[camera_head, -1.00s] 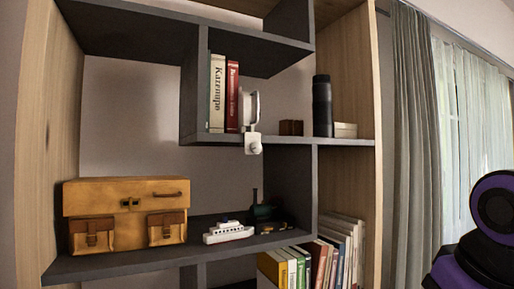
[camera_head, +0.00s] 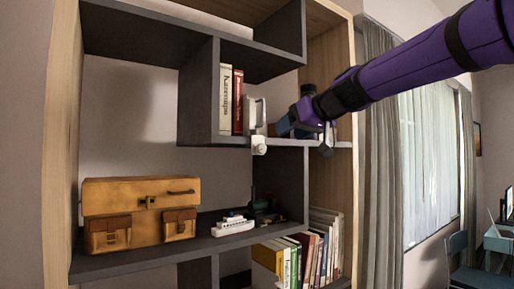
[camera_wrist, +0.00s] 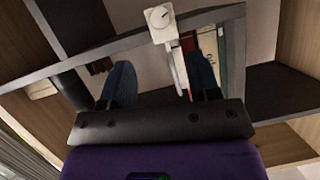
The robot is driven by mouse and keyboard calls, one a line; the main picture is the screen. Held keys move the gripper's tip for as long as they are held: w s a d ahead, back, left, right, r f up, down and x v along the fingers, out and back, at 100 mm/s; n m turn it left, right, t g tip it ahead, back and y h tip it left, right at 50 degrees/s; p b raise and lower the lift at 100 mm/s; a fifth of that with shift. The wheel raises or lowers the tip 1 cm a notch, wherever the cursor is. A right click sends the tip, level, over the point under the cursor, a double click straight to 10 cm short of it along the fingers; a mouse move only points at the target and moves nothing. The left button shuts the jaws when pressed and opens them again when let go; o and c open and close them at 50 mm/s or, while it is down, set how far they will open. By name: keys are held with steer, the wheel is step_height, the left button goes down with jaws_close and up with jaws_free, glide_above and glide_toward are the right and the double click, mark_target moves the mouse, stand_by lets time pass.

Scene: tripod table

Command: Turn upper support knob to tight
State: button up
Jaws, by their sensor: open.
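A white support is clamped on the front edge of the middle shelf, with its knob (camera_head: 258,145) low at the front and a pale upright plate (camera_head: 257,115) above it. In the wrist view the knob (camera_wrist: 161,17) is at the top centre, with a dark mark on its face. The plate (camera_wrist: 180,68) runs down from it, near the right finger. My gripper (camera_head: 285,124) is just right of the support in the head view. Its two dark blue fingers (camera_wrist: 162,82) are open in the wrist view. Nothing is held, and the knob lies beyond the fingertips.
A white and a red book (camera_head: 237,102) stand left of the support. The dark cylinder (camera_head: 307,92) is partly hidden behind my arm. A tan case (camera_head: 140,206), a toy boat (camera_head: 232,226) and several books (camera_head: 325,245) are on lower shelves. Open space lies before the shelf.

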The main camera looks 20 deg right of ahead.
mark_target(263, 148)
steer(key=x, duration=1)
steer(key=shift+w+a+f, duration=0.1)
steer(key=shift+w+f, duration=0.1)
steer(key=shift+w, duration=0.05)
steer(key=c, duration=0.9)
